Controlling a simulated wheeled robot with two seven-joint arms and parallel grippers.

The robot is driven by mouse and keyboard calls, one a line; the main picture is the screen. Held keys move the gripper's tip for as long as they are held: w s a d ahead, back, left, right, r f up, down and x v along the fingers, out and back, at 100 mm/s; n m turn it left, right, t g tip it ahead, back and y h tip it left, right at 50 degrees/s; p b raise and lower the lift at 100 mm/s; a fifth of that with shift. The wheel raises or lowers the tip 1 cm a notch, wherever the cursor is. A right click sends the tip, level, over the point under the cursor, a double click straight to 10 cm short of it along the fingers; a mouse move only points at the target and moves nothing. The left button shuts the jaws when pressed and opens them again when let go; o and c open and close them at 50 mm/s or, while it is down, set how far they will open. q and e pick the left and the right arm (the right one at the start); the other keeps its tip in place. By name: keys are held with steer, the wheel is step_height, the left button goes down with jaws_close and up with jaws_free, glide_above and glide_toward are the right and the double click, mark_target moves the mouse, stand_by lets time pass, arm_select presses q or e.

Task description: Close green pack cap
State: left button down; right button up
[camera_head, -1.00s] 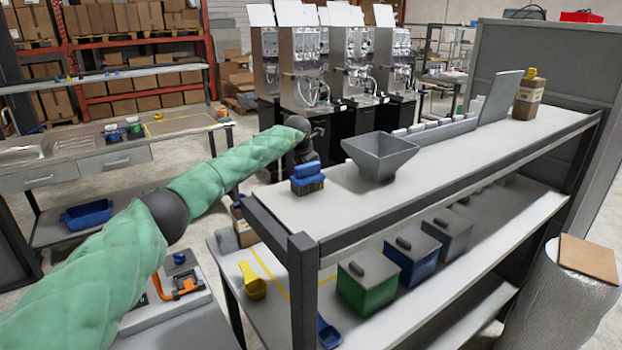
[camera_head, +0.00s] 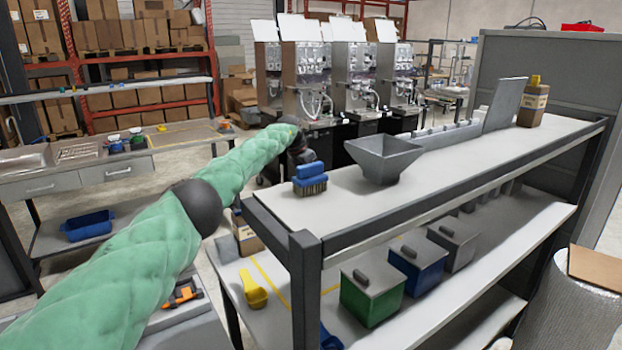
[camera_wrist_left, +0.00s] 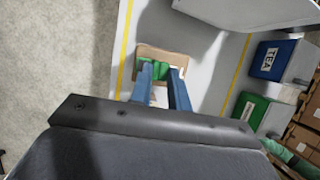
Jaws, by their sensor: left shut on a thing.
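In the left wrist view, the fingers of my left gripper (camera_wrist_left: 160,92) reach down over a brown pack (camera_wrist_left: 182,59) on the grey shelf. They are shut on a green part (camera_wrist_left: 153,71), which looks like the pack's green cap. Whether the cap is folded down or raised is too small to tell. In the head view, a brown pack (camera_head: 248,240) shows behind the shelf's front post, partly hidden. My left arm reaches past the upper shelf and its fingertips are hidden there. My right gripper is not in view.
A green bin (camera_head: 370,300) and a blue bin (camera_head: 415,270) stand on the lower shelf, with a yellow scoop (camera_head: 253,290) nearer the left. A blue brush (camera_head: 310,180) and a grey hopper (camera_head: 383,158) stand on the upper shelf (camera_head: 340,208) beside my arm.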

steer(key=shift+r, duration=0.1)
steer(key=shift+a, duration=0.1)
arm_select(q)
steer(key=c, duration=1.5)
jaws_free()
steer(key=shift+o, duration=0.2)
steer(key=shift+a+r, duration=0.15)
steer(key=shift+r, duration=0.05)
steer(key=b+v, duration=0.2)
steer(key=v, duration=0.5)
steer(key=shift+r+b, duration=0.15)
steer(key=shift+b, duration=0.2)
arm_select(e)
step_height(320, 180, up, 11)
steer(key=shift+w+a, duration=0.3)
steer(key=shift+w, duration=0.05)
